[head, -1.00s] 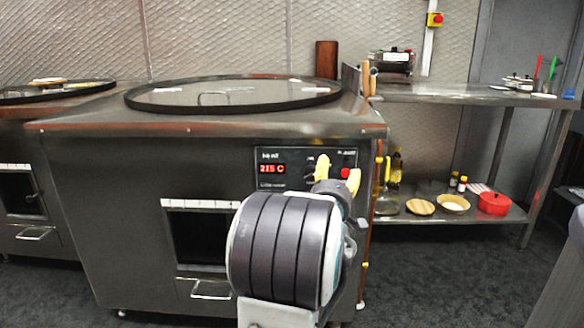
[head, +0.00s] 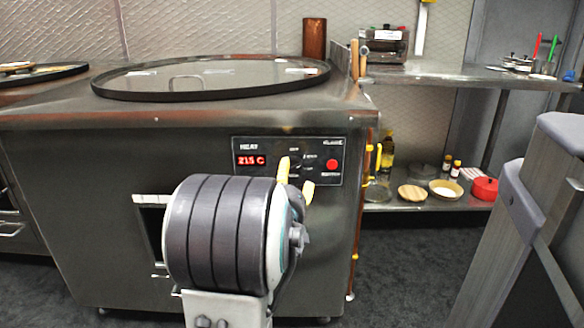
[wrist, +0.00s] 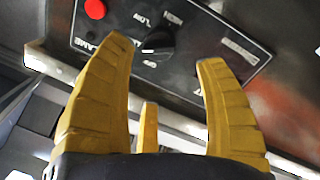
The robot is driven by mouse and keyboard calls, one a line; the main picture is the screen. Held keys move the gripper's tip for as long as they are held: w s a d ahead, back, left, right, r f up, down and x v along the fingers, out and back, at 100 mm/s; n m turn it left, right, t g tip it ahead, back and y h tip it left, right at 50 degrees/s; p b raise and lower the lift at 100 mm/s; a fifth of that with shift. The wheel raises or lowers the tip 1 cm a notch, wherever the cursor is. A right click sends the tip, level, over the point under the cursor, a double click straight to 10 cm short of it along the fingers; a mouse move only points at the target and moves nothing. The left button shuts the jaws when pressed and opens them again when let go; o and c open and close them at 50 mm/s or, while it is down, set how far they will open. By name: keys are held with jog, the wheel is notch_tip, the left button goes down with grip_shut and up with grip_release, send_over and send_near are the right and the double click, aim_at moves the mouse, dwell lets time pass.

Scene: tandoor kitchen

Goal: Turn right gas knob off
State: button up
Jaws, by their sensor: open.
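The steel oven (head: 90,190) has a black control panel (head: 249,176) on its front right, with a red 215 C display. In the wrist view a black knob (wrist: 158,40) sits on that panel. In the head view my finger partly hides the knob. My gripper (head: 296,173) is in front of the panel, open and empty, with its yellow fingers apart. In the wrist view my gripper (wrist: 165,52) has the knob just beyond and between its fingertips; I see no clear contact. No other knob shows on the panel.
A red button (head: 332,165) is right of the knob. A copper pipe with yellow parts (head: 377,158) runs down the oven's right edge. A steel shelf (head: 440,76) stands behind right, with bowls and a red pot (head: 485,188) below. A grey structure (head: 545,215) stands close at right.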

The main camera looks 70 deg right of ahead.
aim_at(293, 168)
jog(key=shift+b+x, duration=0.6)
jog(key=shift+x, duration=3)
jog(key=c, duration=1.2)
